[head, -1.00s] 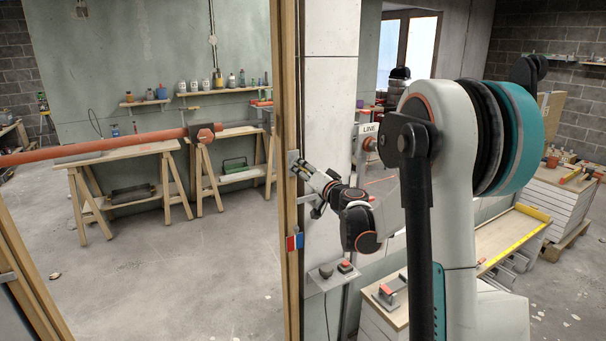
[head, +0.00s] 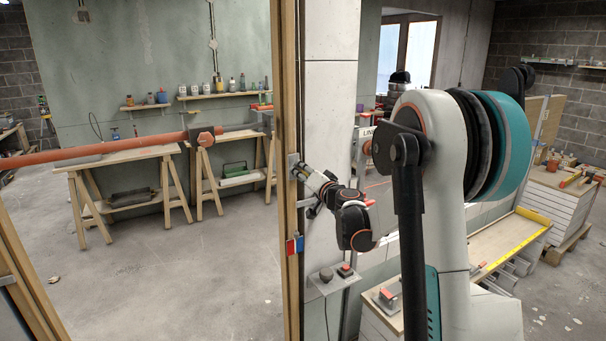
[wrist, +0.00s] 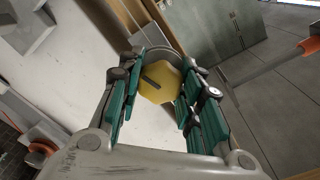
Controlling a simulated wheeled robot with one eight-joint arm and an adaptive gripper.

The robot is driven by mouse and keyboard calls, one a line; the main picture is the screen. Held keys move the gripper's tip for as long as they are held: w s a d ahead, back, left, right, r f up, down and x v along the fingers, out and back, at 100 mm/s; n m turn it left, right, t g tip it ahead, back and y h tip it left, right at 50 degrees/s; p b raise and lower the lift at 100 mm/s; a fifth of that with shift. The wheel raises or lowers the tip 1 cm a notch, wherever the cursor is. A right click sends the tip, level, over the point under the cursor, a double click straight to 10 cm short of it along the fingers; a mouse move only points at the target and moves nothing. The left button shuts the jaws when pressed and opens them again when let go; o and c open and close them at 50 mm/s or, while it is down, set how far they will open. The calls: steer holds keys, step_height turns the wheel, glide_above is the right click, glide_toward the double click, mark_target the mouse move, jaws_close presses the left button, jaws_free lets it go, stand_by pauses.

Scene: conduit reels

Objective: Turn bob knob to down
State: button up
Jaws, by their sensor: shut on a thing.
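The knob (wrist: 172,88) is a yellow, many-sided piece with a dark slanted bar on its face, in the upper middle of the wrist view. A grey rounded plate shows behind it. My gripper (wrist: 163,76) has its green-padded fingers on either side of the knob and is shut on it. In the head view my gripper (head: 304,171) reaches the right side of the wooden post, and the knob is hidden there by the gripper and wrist. I cannot read any labels around the knob.
An orange bar (head: 100,148) crosses the left opening. A red and blue tag (head: 294,245) hangs low on the wooden post (head: 284,100). A small shelf with a red-button box (head: 346,270) sits below my wrist. A workbench (head: 500,240) stands at right.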

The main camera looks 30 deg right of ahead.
steer(key=shift+m, duration=0.6)
steer(key=o, duration=1.1)
steer(key=s, duration=1.2)
